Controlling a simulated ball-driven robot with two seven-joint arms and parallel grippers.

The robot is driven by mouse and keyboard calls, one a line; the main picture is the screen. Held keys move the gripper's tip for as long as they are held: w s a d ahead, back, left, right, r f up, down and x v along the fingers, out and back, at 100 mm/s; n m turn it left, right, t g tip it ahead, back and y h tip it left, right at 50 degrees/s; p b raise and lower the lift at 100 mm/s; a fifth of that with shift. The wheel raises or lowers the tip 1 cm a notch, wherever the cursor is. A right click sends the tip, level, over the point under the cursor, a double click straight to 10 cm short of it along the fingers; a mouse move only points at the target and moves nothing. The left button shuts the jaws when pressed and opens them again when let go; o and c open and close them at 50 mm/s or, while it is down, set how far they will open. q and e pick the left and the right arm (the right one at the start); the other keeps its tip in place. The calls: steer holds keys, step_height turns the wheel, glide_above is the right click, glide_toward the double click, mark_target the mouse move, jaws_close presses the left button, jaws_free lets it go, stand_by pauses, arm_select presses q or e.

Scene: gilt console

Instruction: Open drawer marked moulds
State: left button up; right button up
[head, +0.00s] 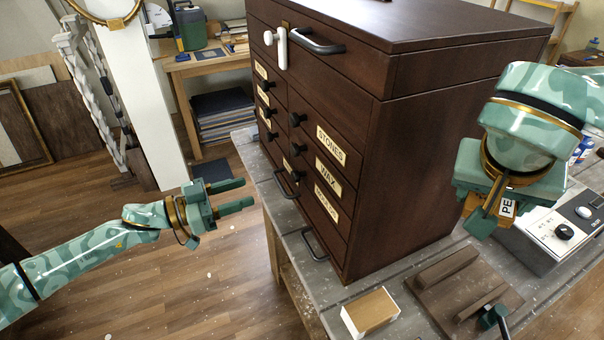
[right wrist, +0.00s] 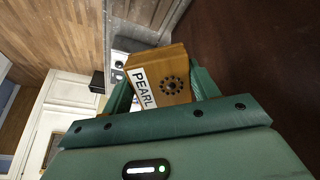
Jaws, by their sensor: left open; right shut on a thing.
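The dark wooden drawer cabinet (head: 420,170) stands on the grey bench. Its right column has a STONES label (head: 331,145), a WAX label (head: 328,179) and a third label (head: 326,204), too slanted to read surely; it may say moulds. All its drawers look shut. My left gripper (head: 248,192) is open and empty, left of the cabinet front and apart from it. My right gripper (head: 487,205) is right of the cabinet, shut on a wooden box (right wrist: 172,82) marked PEARL; its label partly shows in the head view (head: 507,208).
A white latch (head: 282,50) and dark bar handle (head: 318,46) are on the cabinet's upper front. A tan-topped white box (head: 370,312), a wooden board (head: 455,285) and a white device (head: 560,232) are on the bench. Open floor lies around my left arm.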

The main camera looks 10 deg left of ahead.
mark_target(292, 176)
arm_select(q)
steer(key=x, duration=1)
steer(key=shift+w+d, duration=0.25)
steer(key=shift+w, duration=0.1)
steer(key=shift+w+d+f, duration=0.1)
steer(key=shift+w+d, duration=0.05)
steer(key=shift+w, duration=0.1)
steer(key=shift+s, duration=0.1)
jaws_close()
